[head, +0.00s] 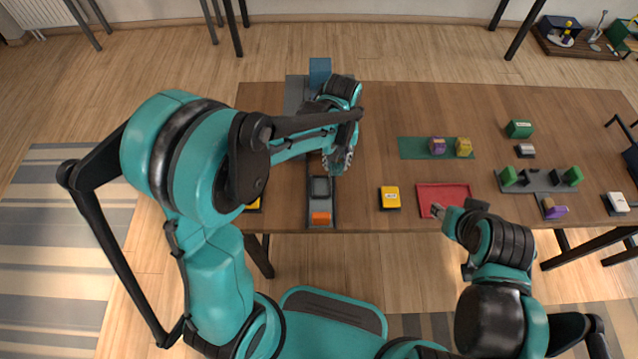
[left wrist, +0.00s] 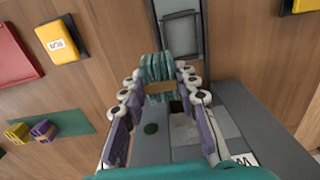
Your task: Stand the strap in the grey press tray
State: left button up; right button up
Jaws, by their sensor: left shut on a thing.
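My left gripper (head: 338,158) is over the left part of the table, beside the long grey tray (head: 311,187). In the left wrist view its two fingers (left wrist: 160,78) close on a teal banded piece (left wrist: 156,66) with a tan part (left wrist: 160,92), which looks like the strap. The strap is hidden in the head view. The long grey tray, probably the press tray, also shows in the left wrist view (left wrist: 153,8).
A grey fixture (left wrist: 245,115) with a blue block (head: 319,70) stands at the back left. A yellow box (head: 389,197) lies between the grey and red trays. Purple (head: 437,146) and yellow (head: 463,147) blocks sit on a green mat (head: 410,147). Bare table surrounds the mat.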

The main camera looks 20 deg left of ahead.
aim_at(321, 188)
pick_arm(q)
jog(key=s+a+f, duration=0.1)
jog(key=s+a+f+b, duration=0.1)
jog(key=s+a, duration=0.1)
jog(key=shift+a+f, duration=0.2)
jog(key=shift+f, duration=0.2)
jog(key=shift+f+b, duration=1)
jog(key=shift+f, duration=1)
jog(key=shift+r, duration=0.1)
jog(key=shift+s+f+b, duration=0.15)
jog(key=shift+f+b, duration=0.25)
jog(key=o, duration=1.1)
jog(key=shift+o, duration=0.3)
jog(key=shift+f, duration=0.1)
